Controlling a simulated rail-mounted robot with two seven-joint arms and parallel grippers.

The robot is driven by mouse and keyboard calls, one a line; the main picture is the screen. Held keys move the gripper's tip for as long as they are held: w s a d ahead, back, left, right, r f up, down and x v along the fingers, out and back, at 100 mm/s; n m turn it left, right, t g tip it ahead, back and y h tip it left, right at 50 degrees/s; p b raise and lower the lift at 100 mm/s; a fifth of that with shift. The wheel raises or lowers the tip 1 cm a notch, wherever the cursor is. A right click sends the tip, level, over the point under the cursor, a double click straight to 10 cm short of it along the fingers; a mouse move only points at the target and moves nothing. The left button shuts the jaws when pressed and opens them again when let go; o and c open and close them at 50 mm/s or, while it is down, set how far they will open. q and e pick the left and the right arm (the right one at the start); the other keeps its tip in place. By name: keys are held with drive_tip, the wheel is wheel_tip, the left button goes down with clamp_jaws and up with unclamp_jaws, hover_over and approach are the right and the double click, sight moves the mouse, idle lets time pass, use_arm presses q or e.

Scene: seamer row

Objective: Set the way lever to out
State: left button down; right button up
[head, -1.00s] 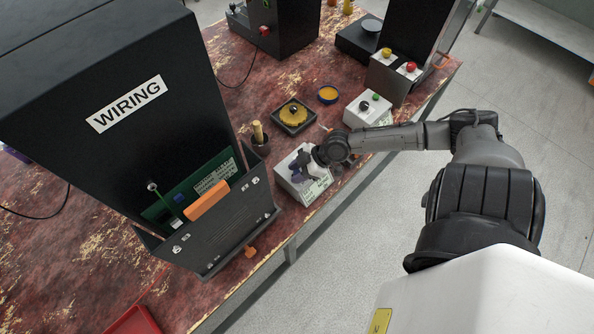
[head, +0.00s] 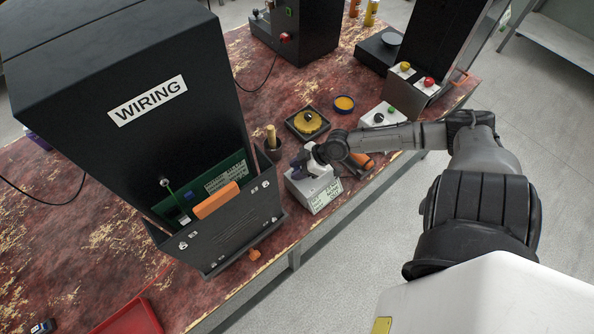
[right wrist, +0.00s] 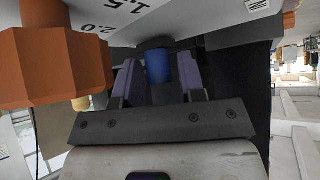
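My right gripper (head: 297,165) is at the far-left edge of a white box with printed labels (head: 317,192), at the table's front edge. In the right wrist view its two purple fingers (right wrist: 158,75) stand apart. A blue cylindrical knob (right wrist: 158,67) shows between them, with a gap on each side. I cannot tell whether this knob is the way lever. The gripper and wrist cover part of the box top in the head view, and no lever position can be read. My left gripper is not in view.
An orange faceted knob (right wrist: 55,68) is close on the left in the right wrist view, by a printed scale. The black WIRING cabinet (head: 190,120) stands left of the box. A yellow disc on a black tray (head: 290,124) and a white button box (head: 370,120) stand behind.

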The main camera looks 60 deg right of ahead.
drive_tip(key=shift+o, duration=1)
drive_tip(key=shift+w+d, duration=0.15)
drive_tip(key=shift+w, duration=0.05)
drive_tip(key=shift+s+r, duration=0.1)
drive_tip(key=shift+s, duration=0.05)
drive_tip(key=shift+s+r, duration=0.15)
drive_tip(key=shift+s, duration=0.05)
drive_tip(key=p+v, duration=0.4)
drive_tip(key=v, duration=0.9)
drive_tip(key=shift+d+r, duration=0.1)
